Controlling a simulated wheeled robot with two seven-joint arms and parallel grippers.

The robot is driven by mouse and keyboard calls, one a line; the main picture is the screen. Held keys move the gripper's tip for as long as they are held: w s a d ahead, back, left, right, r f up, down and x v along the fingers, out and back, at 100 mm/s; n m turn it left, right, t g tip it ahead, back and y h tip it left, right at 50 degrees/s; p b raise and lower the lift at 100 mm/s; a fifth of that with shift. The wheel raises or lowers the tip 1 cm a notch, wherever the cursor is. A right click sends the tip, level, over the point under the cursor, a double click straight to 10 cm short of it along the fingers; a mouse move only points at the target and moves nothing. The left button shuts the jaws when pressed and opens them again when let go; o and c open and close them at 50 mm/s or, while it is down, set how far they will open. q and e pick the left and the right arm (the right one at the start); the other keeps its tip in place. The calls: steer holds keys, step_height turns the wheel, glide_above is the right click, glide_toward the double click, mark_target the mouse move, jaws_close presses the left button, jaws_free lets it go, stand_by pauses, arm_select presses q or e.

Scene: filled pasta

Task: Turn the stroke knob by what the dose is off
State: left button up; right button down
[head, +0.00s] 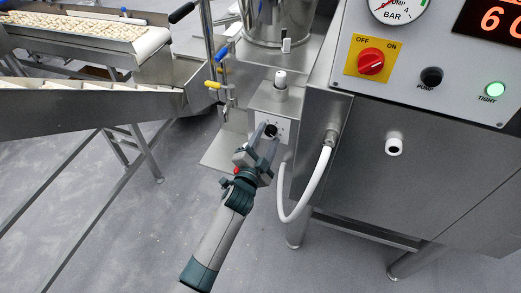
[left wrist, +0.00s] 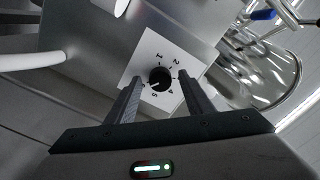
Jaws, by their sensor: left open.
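The stroke knob (left wrist: 160,79) is a small black dial on a white numbered plate (left wrist: 151,50), with numerals around it in the left wrist view. In the head view the knob (head: 271,131) sits on the front of a metal box below the hopper. My left gripper (head: 268,138) reaches it from below. Its two fingers (left wrist: 161,88) are apart, one to each side of the knob, with gaps between fingers and knob in the left wrist view. I cannot tell whether the fingertips reach over it. My right gripper is not in view.
A steel cabinet at right carries a pressure gauge (head: 398,8), a red display (head: 497,20), a red OFF/ON switch (head: 370,62), a black PUMP button (head: 431,77) and a lit green TIGHT button (head: 495,89). A white hose (head: 305,190) hangs right of my gripper. A conveyor with pasta (head: 80,28) stands left.

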arm_select(q)
steer(key=shift+s+a, duration=0.15)
steer(key=shift+s, duration=0.3)
steer(key=b+v, duration=0.3)
steer(key=v, duration=1.3)
steer(key=shift+s, duration=0.2)
